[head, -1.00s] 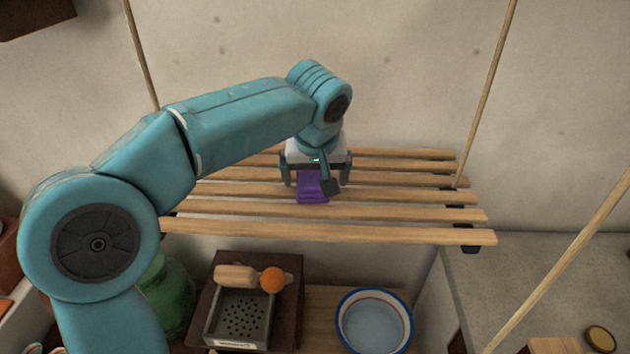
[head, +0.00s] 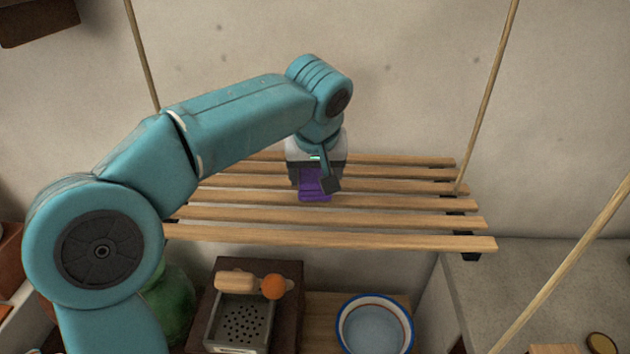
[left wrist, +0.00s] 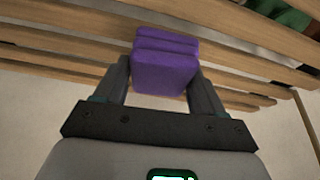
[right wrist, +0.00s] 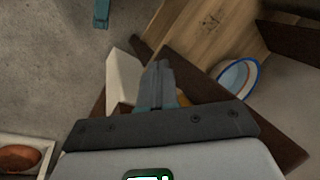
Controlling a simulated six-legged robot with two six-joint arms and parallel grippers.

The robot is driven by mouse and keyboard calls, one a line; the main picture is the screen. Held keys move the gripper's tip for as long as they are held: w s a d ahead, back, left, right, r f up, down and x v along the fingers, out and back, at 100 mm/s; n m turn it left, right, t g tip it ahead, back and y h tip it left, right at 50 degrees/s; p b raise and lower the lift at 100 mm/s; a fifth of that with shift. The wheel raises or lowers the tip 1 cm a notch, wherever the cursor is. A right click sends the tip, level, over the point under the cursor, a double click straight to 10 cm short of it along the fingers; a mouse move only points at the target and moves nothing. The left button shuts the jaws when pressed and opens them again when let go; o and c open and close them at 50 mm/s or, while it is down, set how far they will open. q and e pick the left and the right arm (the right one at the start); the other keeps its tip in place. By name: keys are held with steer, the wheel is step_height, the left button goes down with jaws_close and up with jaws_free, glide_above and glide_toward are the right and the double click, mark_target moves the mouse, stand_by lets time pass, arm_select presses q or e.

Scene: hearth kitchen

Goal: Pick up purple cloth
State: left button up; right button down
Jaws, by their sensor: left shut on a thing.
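The folded purple cloth (head: 314,188) is at the wooden slatted rack (head: 330,234), near its middle. In the left wrist view the cloth (left wrist: 165,68) is a thick folded block between the two fingers of my left gripper (left wrist: 163,75). My left gripper (head: 315,178) points down and is shut on the cloth, one finger on each side. I see no clear gap between the cloth and the slats. My right gripper (right wrist: 158,75) shows only in the right wrist view, its fingers together with nothing seen between them.
Rods rise at the rack's sides, with a plain wall behind. The rack's right part is bare.

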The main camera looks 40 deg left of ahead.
mark_target(314, 175)
arm_select(q)
step_height(314, 175, up, 18)
steer(key=p, duration=0.5)
steer(key=shift+s+p, duration=0.2)
steer(key=shift+p, duration=0.2)
